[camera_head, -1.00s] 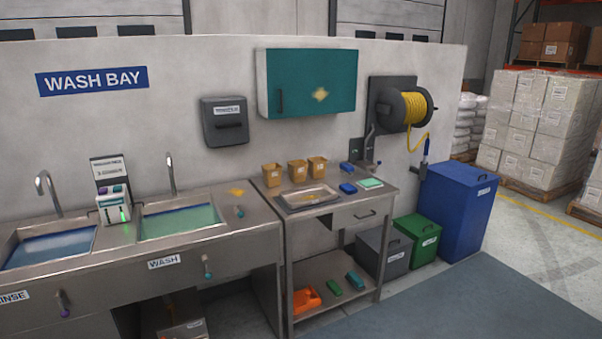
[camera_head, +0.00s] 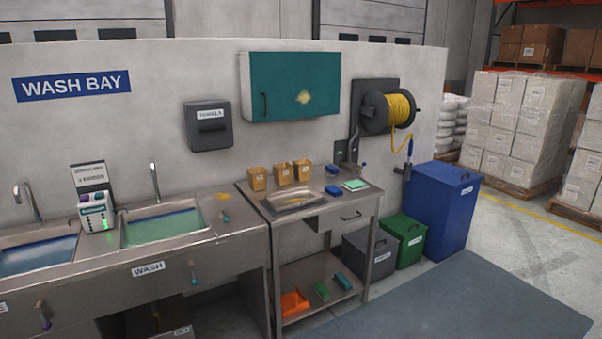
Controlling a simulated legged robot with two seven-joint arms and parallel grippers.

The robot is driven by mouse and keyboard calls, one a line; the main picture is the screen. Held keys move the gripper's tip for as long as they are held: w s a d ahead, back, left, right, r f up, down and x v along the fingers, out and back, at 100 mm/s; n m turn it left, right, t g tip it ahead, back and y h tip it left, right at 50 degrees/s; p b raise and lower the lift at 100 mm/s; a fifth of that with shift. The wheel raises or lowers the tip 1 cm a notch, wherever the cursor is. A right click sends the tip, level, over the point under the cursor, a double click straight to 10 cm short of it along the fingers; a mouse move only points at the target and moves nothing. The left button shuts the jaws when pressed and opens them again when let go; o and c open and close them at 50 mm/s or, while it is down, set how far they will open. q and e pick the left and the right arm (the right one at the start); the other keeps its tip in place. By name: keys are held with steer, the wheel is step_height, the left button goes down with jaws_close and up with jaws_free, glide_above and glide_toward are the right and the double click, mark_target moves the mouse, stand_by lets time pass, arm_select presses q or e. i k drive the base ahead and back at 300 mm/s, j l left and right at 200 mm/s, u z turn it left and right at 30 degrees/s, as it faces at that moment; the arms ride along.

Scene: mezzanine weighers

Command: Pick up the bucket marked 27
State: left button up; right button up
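Three small tan buckets stand in a row at the back of the steel side table (camera_head: 372,196): a left one (camera_head: 257,179), a middle one (camera_head: 282,175) and a right one (camera_head: 302,171). They are upright and apart from any gripper. Small pale labels show on them, but the markings are too small to read, so I cannot tell which is 27. Neither of my grippers is in view.
A metal tray (camera_head: 296,201), blue items (camera_head: 334,190) and a green pad (camera_head: 355,185) share the tabletop. Wash sinks (camera_head: 163,226) adjoin at left. A grey bin (camera_head: 367,257), green bin (camera_head: 404,240) and tall blue bin (camera_head: 443,212) stand right. The floor mat (camera_head: 460,300) is clear.

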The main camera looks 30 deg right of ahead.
mark_target(282, 171)
steer(key=i+l, duration=0.3)
steer(key=l, duration=0.15)
steer(key=i+l+u, duration=0.1)
steer(key=i+l, duration=0.25)
